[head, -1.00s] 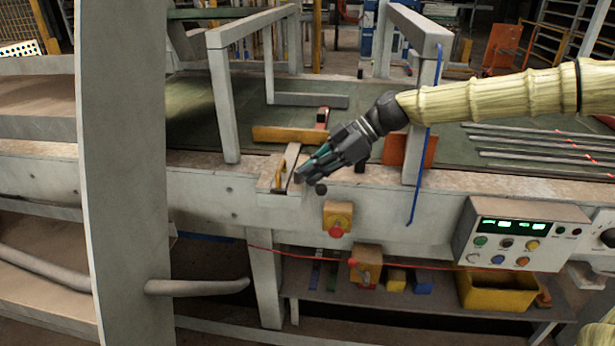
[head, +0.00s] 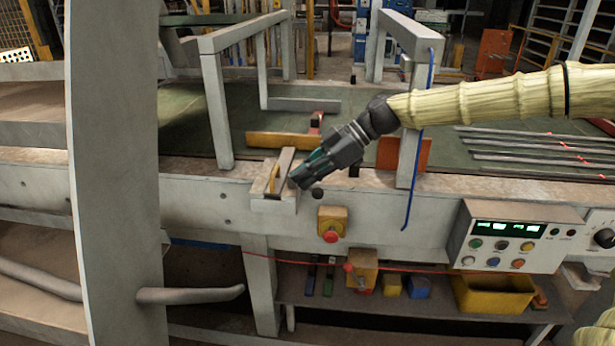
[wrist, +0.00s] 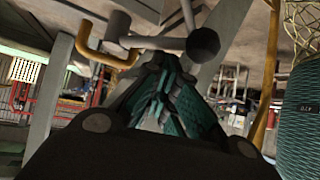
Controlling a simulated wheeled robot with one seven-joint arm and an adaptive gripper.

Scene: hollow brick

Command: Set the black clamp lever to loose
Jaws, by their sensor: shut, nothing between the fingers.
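The black clamp lever shows in the head view only as a small dark round knob (head: 317,193) on the front of the pale machine rail, beside a grey block with a yellow handle (head: 272,180). My gripper (head: 295,183) is shut and empty, its fingertips just left of and above the knob, against or close to the block's right side. In the wrist view, my closed teal fingers (wrist: 172,62) point at a grey rod with a dark round end (wrist: 203,43), probably the lever. I cannot tell whether they touch it. The lever's setting is not readable.
A red button on a yellow box (head: 331,226) sits below the knob. A control panel (head: 510,238) is at the right. Grey frame posts (head: 218,115) and an orange plate (head: 402,154) stand around the arm. A yellow bin (head: 493,293) is on the shelf below.

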